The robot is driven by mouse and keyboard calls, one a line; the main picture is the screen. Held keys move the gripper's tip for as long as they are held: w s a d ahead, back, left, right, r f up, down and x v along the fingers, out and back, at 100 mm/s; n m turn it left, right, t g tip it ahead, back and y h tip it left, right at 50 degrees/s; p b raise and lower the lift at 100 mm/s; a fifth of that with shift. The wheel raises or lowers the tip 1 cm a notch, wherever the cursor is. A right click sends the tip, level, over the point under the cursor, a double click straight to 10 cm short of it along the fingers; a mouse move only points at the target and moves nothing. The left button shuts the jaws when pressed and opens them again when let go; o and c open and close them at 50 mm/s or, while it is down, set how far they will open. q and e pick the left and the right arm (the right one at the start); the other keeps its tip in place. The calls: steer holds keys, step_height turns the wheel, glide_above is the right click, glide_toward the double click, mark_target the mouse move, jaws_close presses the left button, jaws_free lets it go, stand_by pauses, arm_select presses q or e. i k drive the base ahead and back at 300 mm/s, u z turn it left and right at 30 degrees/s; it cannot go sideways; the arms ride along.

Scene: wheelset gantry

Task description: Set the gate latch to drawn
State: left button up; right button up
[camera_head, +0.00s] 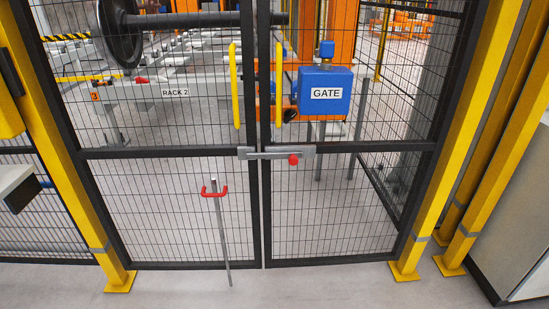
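The double mesh gate stands closed, with its two dark-framed leaves meeting at the middle. The gate latch (275,153) is a grey horizontal bar at mid height that lies across the gap between the leaves. Its red knob (293,159) sits on the right leaf side. A vertical grey rod (221,240) with a red U-shaped handle (214,192) stands at the left leaf and reaches down to the floor. Neither of my grippers shows in the head view.
Yellow pull handles (234,85) (279,83) flank the gap above the latch. Yellow posts (460,130) stand at both sides, and a grey cabinet (510,215) at far right. The floor in front is clear.

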mark_target(293, 156)
steer(key=k, duration=0.25)
steer(key=u, duration=0.55)
steer(key=i, duration=1.15)
steer(key=z, duration=0.1)
